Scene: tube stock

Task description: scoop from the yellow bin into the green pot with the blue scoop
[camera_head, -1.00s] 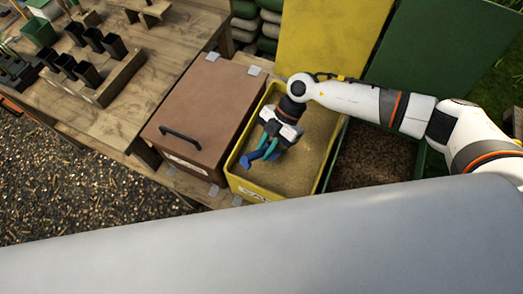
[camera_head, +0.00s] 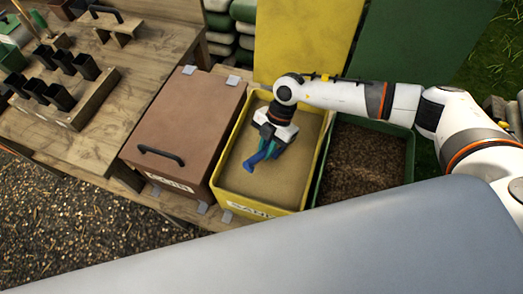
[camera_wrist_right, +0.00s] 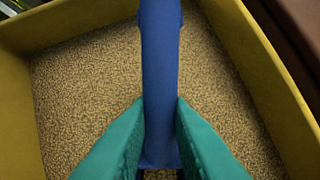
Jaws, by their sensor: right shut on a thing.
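The yellow bin (camera_head: 225,192) stands open, full of tan sand. My right gripper (camera_head: 270,148) is over this sand, pointing down. Its teal fingers (camera_wrist_right: 160,112) are shut on the handle of the blue scoop (camera_head: 257,159). In the right wrist view the blue handle (camera_wrist_right: 160,55) runs upright between the fingers, with sand behind it. The scoop's bowl is not clear, and I cannot tell whether it touches the sand. A green pot (camera_head: 14,32) stands on the wooden table at the far left edge, partly cut off. My left gripper is not in view.
A closed brown box (camera_head: 185,125) with a black handle adjoins the bin on the left. A green bin (camera_head: 408,160) of dark soil adjoins it on the right. Raised yellow (camera_head: 305,40) and green (camera_head: 420,45) lids stand behind. Black pots in a wooden rack (camera_head: 75,115) are on the table.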

